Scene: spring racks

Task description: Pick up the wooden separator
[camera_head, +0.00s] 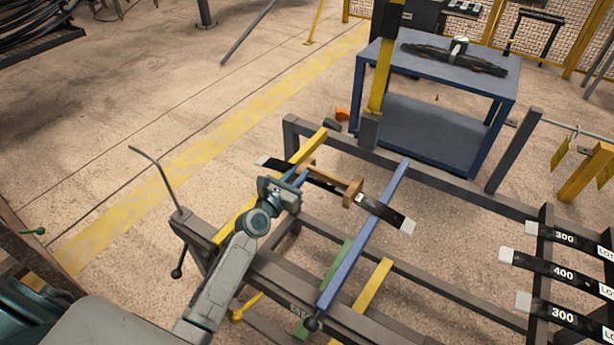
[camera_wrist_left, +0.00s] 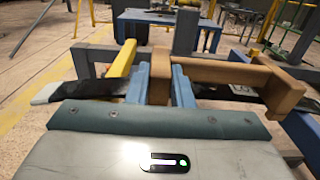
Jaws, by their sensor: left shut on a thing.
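The wooden separator (camera_head: 330,180) is a brown piece with a long bar and a thicker block at each end. My left gripper (camera_head: 300,176) is shut on its near left end block. In the left wrist view, the blue fingers (camera_wrist_left: 160,82) press on both sides of that block, and the separator (camera_wrist_left: 222,71) extends to the right. A black leaf spring (camera_head: 389,214) with pale ends lies across the rack by the separator. I cannot tell whether the separator touches the spring. My right gripper is not in view.
The grey rack frame (camera_head: 450,287) has yellow bars and a blue bar (camera_head: 365,237) beside the separator. Labelled springs (camera_head: 563,272) lie at the right. A blue table (camera_head: 440,75) stands behind, holding a dark spring bundle (camera_head: 455,58). Open floor is at the left.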

